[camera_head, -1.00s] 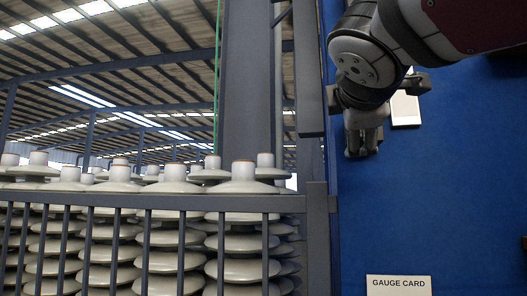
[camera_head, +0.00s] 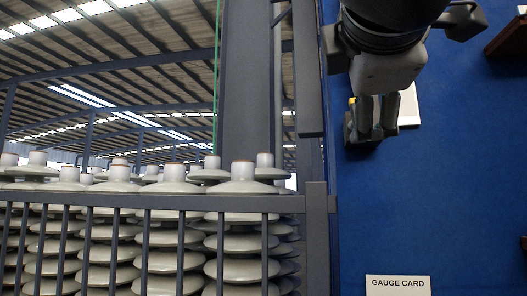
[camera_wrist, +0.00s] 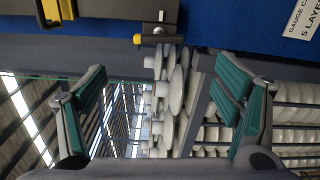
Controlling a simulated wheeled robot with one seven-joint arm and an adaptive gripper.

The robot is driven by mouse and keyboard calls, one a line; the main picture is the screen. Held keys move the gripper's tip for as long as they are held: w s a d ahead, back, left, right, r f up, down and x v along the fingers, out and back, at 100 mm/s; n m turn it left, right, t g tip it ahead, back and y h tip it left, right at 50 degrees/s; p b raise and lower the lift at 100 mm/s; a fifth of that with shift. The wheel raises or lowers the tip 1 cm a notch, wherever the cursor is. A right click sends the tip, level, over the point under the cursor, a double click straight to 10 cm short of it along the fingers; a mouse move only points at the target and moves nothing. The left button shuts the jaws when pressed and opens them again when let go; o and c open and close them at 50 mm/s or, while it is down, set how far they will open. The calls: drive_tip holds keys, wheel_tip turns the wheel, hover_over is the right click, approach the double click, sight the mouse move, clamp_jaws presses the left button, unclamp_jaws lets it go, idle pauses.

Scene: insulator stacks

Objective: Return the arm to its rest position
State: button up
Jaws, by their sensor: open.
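My gripper shows in the wrist view (camera_wrist: 165,80) with its two teal-padded fingers spread wide and nothing between them. In the head view my arm end (camera_head: 388,65) hangs at the upper right, in front of the blue panel (camera_head: 440,190). Its fingertips are hard to make out there. Below it are two short grey upright parts (camera_head: 372,115) with a yellow spot at their left; I cannot tell whether they belong to my gripper.
Several pale insulator stacks (camera_head: 240,185) stand behind a dark railing (camera_head: 150,202) at the left. A white "GAUGE CARD" label (camera_head: 398,285) is low on the panel. A white plate (camera_head: 409,106) is partly hidden by my arm. The wrist view shows a yellow knob (camera_wrist: 137,39) above the insulators.

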idle(0.4)
drive_tip(key=s+d+f+m+g+y+p, duration=0.1)
drive_tip(key=d+f+m+g+p, duration=0.15)
drive_tip(key=f, duration=0.65)
drive_tip(key=d+f+m+g+p, duration=0.2)
drive_tip(key=d+f+m+g, duration=0.15)
drive_tip(key=f, duration=0.55)
drive_tip(key=s+f+m+g+y+p, duration=0.2)
drive_tip(key=s+f, duration=0.4)
drive_tip(key=f, duration=0.4)
drive_tip(key=s+a+f+m+g+y+p, duration=0.1)
drive_tip(key=s+f+m+g, duration=0.4)
drive_tip(key=f, duration=0.5)
drive_tip(key=shift+s+a+m+y+p, duration=0.25)
drive_tip(key=shift+s+m+y+p, duration=0.1)
drive_tip(key=shift+s+m+y, duration=0.7)
